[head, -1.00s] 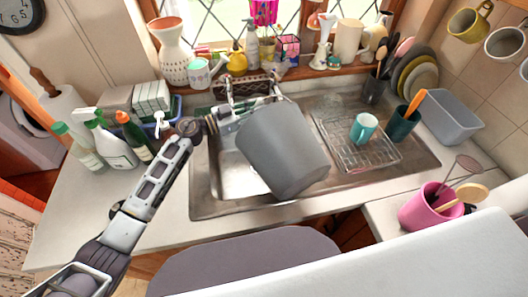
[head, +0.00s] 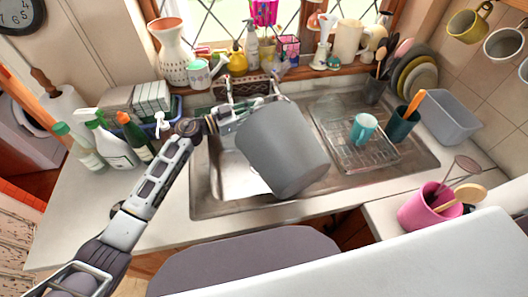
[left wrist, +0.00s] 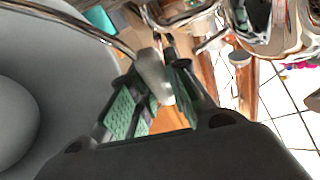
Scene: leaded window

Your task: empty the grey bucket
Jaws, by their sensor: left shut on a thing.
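The grey bucket (head: 285,152) hangs tilted over the sink in the head view, with its outer wall towards me. Its opening and any contents are hidden there. My left gripper (head: 262,104) is at the bucket's upper left side. In the left wrist view, the green-padded fingers of this gripper (left wrist: 155,95) are shut on the grip of the bucket's wire handle (left wrist: 155,76). The bucket (left wrist: 75,75) fills the left of that view with a round grey shape. I cannot tell whether anything is in it. My right gripper is not in view.
The sink (head: 235,178) lies below the bucket. A wire rack (head: 345,148) with a teal mug (head: 363,128) stands to its right. Bottles (head: 115,150) stand on the left counter. A pink pot (head: 425,208) is at the right. The faucet (head: 232,88) is behind the bucket.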

